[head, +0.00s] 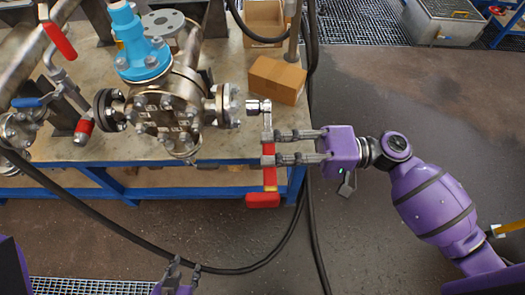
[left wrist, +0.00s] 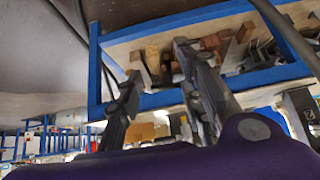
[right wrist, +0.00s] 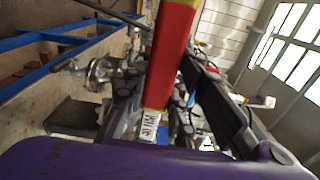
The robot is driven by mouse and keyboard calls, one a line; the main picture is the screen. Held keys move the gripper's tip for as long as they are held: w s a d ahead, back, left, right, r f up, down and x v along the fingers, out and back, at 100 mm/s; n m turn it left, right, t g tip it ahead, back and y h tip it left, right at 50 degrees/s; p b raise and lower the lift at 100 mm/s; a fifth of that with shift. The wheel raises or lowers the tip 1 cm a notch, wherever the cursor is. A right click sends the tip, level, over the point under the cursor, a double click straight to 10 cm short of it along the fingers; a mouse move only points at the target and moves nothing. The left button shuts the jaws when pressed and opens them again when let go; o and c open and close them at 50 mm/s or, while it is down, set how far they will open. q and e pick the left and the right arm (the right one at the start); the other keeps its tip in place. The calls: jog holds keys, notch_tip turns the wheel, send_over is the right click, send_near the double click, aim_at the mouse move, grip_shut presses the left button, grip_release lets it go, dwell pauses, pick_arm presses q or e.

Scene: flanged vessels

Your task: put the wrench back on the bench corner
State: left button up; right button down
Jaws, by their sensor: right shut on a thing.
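The wrench has a silver head and shaft and a red handle (head: 270,179). It lies across the front right corner of the bench (head: 236,146) in the head view, its head over the bench top and its red end past the front edge. My right gripper (head: 268,148) is shut on the wrench from the right, around its middle. In the right wrist view the red handle (right wrist: 174,45) rises between the fingers. Whether the wrench touches the bench top is unclear. My left gripper (head: 183,268) is low in front of the bench, open and empty; its fingers also show in the left wrist view (left wrist: 160,85).
A flanged steel vessel (head: 165,112) with a blue cap (head: 142,58) stands left of the wrench. A cardboard box (head: 276,80) sits behind it. Black hoses (head: 309,200) run beside the bench and over the floor. Floor right of the bench is mostly clear.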

pick_arm(q)
jog(key=shift+w+r, duration=0.2)
jog(key=shift+w, duration=0.25)
pick_arm(e)
jog(key=shift+d+r, duration=0.15)
jog(key=shift+d, duration=0.65)
